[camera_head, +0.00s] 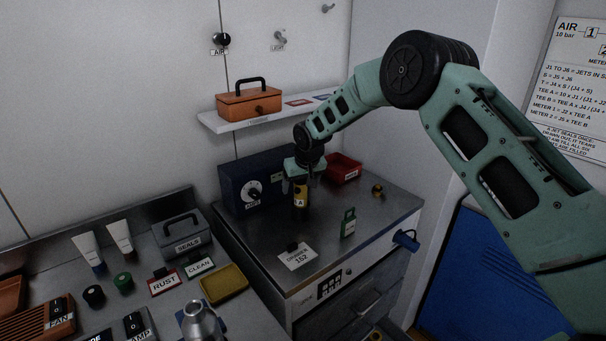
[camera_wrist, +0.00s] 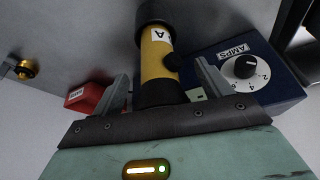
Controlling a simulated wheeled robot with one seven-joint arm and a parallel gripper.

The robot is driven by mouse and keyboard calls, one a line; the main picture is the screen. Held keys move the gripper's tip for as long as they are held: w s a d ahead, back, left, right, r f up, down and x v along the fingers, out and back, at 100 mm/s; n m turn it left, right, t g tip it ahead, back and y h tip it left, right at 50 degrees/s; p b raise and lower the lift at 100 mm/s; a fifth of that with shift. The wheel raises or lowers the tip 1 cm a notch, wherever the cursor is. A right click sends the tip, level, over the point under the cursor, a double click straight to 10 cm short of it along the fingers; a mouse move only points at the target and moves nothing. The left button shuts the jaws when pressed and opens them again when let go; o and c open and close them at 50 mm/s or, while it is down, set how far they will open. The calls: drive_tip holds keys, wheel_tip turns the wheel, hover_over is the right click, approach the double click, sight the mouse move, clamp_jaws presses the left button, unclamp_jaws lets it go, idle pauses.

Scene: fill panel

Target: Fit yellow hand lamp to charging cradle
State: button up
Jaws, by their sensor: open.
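The yellow hand lamp (camera_head: 300,200), marked A with dark ends, stands upright on the steel cabinet top (camera_head: 325,220), beside a blue box. My gripper (camera_head: 300,178) is above it, pointing down. In the wrist view, the lamp (camera_wrist: 158,62) reaches in between the two fingers of my gripper (camera_wrist: 162,82). The fingers are apart, one on either side of its near dark end; I cannot tell whether either touches it. A small dark knob sticks out from the lamp's side. I cannot pick out the charging cradle with certainty in either view.
The blue AMPS box (camera_head: 255,182) with a dial is close left of the lamp. A red bin (camera_head: 343,168) stands behind right, and a brass knob (camera_head: 377,191) further right. A green tag (camera_head: 348,222) stands in front. A wall shelf (camera_head: 265,124) bears an orange toolbox (camera_head: 248,103).

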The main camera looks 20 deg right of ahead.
drive_tip(key=a+b+v, duration=0.1)
drive_tip(key=b+v, duration=0.3)
drive_tip(key=v, duration=1.3)
drive_tip(key=shift+d+r, duration=0.2)
drive_tip(key=shift+d, duration=0.25)
drive_tip(key=s+a+f+n+g, duration=0.15)
drive_tip(key=s+a, duration=0.25)
drive_tip(key=s, duration=0.6)
drive_tip(key=s+a+f+n+g, duration=0.1)
drive_tip(key=s+a+n, duration=0.15)
drive_tip(key=s, duration=0.85)
drive_tip(key=s+a+f+n+g, duration=0.1)
drive_tip(key=s+a, duration=0.3)
drive_tip(key=s, duration=0.6)
drive_tip(key=s+d+f, duration=0.1)
drive_tip(key=s, duration=0.6)
drive_tip(key=s+d+f+n+g, duration=0.1)
drive_tip(key=s+d+f, duration=0.1)
drive_tip(key=s, duration=0.5)
drive_tip(key=shift+s+d+f, duration=0.2)
